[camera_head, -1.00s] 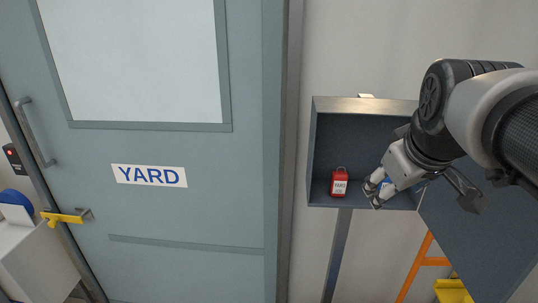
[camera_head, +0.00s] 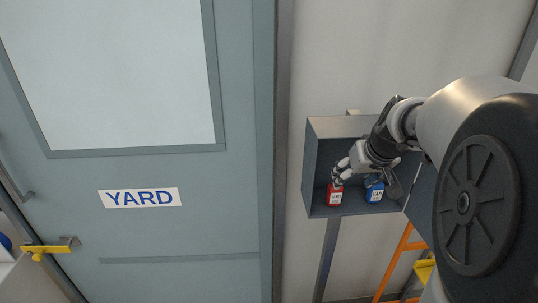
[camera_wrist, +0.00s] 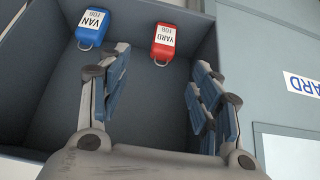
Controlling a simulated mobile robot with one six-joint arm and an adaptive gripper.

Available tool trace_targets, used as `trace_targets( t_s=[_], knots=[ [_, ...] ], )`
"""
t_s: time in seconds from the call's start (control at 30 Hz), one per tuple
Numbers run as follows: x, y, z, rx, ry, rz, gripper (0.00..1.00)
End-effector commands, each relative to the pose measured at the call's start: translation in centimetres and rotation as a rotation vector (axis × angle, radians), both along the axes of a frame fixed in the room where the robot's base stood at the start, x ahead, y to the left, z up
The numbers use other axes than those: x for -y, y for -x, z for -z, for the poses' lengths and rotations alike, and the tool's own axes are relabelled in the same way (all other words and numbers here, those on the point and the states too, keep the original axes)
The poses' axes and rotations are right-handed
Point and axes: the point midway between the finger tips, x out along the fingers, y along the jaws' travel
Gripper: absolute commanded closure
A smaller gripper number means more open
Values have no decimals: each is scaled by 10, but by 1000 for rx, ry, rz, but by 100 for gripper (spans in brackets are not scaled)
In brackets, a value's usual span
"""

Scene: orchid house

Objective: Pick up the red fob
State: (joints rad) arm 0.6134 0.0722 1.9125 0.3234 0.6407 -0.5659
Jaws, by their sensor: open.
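The red fob (camera_head: 334,196), with a white label reading YARD FOB, stands on the floor of an open grey wall box (camera_head: 313,165). It also shows in the wrist view (camera_wrist: 164,42), ahead of and between the fingers, with its ring towards me. My gripper (camera_head: 340,172) is inside the box opening, just above the red fob in the head view. In the wrist view my gripper (camera_wrist: 160,85) is open and empty, its fingers wide apart. A gap shows between the fingertips and the red fob. The fob's top is partly hidden by my gripper in the head view.
A blue fob (camera_head: 375,190), labelled VAN FOB, stands right of the red one; it also shows in the wrist view (camera_wrist: 93,28), close to one finger. The YARD door (camera_head: 140,230) is on the left. An orange frame (camera_head: 396,262) stands below the box.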

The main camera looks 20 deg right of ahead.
Motion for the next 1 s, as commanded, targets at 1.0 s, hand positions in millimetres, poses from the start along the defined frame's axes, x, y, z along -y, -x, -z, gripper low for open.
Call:
trace_targets(
  t_s=[1.0],
  knots=[
    [14, -80, 122, -1, 1, -3, 42]
  ],
)
